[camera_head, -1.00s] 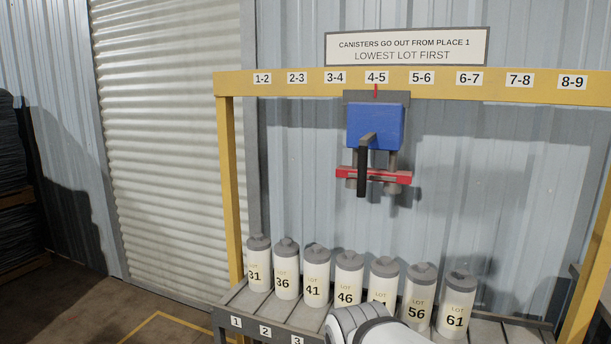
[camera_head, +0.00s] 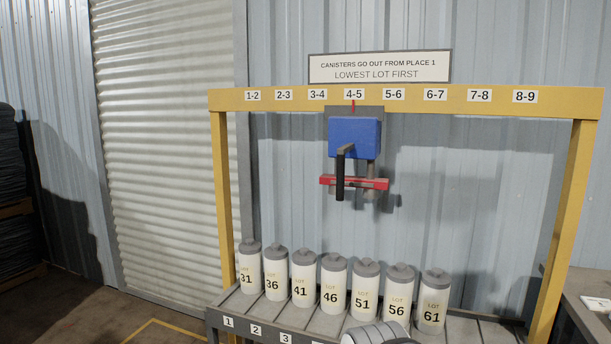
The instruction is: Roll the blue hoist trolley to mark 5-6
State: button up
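The blue hoist trolley (camera_head: 354,136) hangs from the yellow beam (camera_head: 400,99). Its red pointer (camera_head: 353,106) stands just under the 4-5 mark (camera_head: 354,94). The 5-6 mark (camera_head: 394,95) is one label to the right. A black handle (camera_head: 340,176) hangs down at the trolley's front, and a red crossbar with grey grips (camera_head: 354,183) is below it, holding nothing that I can see. Only a white and grey rounded part of my arm shows at the bottom edge. My gripper's fingers are not in view.
Several white lot canisters stand in a row on the grey rack (camera_head: 238,304) below the trolley, from LOT 31 (camera_head: 249,268) to LOT 61 (camera_head: 434,302). The yellow posts (camera_head: 566,220) frame it. A grey table (camera_head: 592,295) stands at right. The space between trolley and canisters is clear.

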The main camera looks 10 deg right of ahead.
aim_at(354, 132)
jog(key=i, duration=0.85)
jog(key=u, duration=0.05)
